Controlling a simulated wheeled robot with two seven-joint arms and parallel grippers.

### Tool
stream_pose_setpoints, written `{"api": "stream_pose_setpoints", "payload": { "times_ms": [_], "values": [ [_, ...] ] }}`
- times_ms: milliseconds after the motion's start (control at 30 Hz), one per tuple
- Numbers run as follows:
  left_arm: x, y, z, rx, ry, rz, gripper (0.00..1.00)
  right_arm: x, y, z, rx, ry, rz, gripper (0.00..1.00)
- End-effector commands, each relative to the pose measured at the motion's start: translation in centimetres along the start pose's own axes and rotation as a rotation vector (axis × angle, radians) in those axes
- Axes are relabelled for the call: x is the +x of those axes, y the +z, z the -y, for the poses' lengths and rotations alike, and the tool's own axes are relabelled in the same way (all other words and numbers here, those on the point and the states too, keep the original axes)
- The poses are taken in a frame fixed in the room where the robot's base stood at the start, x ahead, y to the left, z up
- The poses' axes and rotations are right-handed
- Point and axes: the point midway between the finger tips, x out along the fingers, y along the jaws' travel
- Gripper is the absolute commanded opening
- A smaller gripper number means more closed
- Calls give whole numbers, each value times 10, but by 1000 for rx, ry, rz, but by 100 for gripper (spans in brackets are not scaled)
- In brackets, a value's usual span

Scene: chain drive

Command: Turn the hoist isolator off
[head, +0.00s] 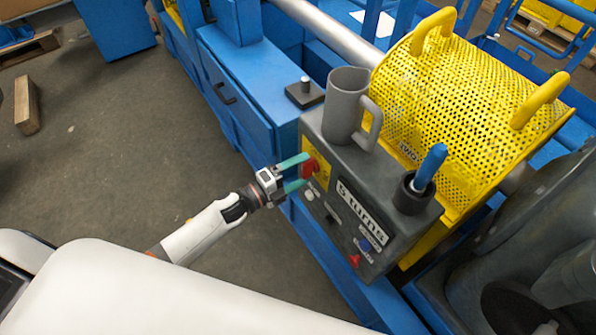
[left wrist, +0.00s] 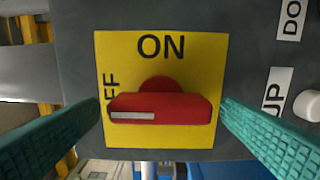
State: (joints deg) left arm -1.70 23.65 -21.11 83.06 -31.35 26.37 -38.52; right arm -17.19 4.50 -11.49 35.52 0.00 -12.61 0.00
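The hoist isolator is a red rotary handle (left wrist: 160,108) on a yellow plate (left wrist: 205,50) marked ON at the top and OFF at the left side. The OFF lettering is partly hidden. The handle lies horizontal in the left wrist view, its white stripe at the left end, towards OFF. In the head view the handle (head: 309,167) is on the grey control box (head: 340,165). My left gripper (left wrist: 160,106) has its teal fingers spread, one beside each end of the handle, with narrow gaps showing. It also shows in the head view (head: 298,173). My right gripper is out of view.
A grey mug (head: 345,105) and a cup (head: 412,194) with a blue-handled item (head: 430,166) stand on the box. A "5 turns" label (head: 361,211), blue button (head: 364,243) and red button (head: 354,261) are on its face. A yellow mesh guard (head: 465,105) stands behind.

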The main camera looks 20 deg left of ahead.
Motion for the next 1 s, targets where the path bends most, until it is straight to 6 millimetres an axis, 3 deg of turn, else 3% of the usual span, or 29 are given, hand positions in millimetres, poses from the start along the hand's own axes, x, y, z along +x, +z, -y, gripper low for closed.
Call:
{"api": "stream_pose_setpoints", "payload": {
  "times_ms": [267,700,1000],
  "values": [
    [-10,1,2,0,-2,1,87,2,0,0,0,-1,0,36],
    [-96,0,2,0,-4,0,87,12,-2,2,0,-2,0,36],
    [-120,0,0,1,0,0,87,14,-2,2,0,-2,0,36]
  ]
}}
